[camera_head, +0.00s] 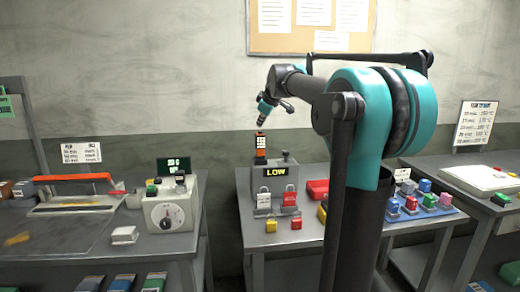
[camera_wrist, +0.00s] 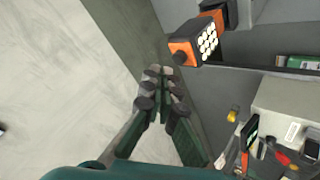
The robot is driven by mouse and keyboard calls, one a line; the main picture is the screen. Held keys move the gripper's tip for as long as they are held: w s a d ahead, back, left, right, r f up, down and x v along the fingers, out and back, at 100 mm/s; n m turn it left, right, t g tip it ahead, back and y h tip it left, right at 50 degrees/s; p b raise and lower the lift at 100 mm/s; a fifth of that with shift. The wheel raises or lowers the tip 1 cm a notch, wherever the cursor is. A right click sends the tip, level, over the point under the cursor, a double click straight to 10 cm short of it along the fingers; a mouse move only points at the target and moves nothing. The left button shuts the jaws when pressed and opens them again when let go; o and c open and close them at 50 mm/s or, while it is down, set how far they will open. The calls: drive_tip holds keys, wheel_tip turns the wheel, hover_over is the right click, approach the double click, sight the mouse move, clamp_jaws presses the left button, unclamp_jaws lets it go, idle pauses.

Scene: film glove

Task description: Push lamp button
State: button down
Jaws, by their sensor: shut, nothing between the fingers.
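The lamp (camera_head: 260,148) is a small orange and black block standing behind the grey unit on the middle table. In the wrist view the lamp (camera_wrist: 186,51) is at the upper right with a grid of bright white lights, and a dark knob shows at its left corner. I cannot tell whether that knob is its button. My gripper (camera_head: 261,120) is above the lamp in the head view. In the wrist view my gripper (camera_wrist: 160,76) has its fingers together and empty, beside the lamp and apart from it in the picture.
A grey unit (camera_head: 281,181) with a yellow LOW display stands in front of the lamp, with white and red padlock-like tags before it. A dial box (camera_head: 167,212) is on the left table. A rack of colored blocks (camera_head: 425,205) is at right. The wall is behind.

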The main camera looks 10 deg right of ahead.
drive_tip(key=shift+f, duration=0.15)
drive_tip(key=shift+f, duration=0.3)
drive_tip(key=shift+f, duration=0.4)
idle(0.9)
drive_tip(key=shift+r, duration=0.9)
drive_tip(key=shift+r, duration=3)
drive_tip(key=c, duration=2.2)
unclamp_jaws()
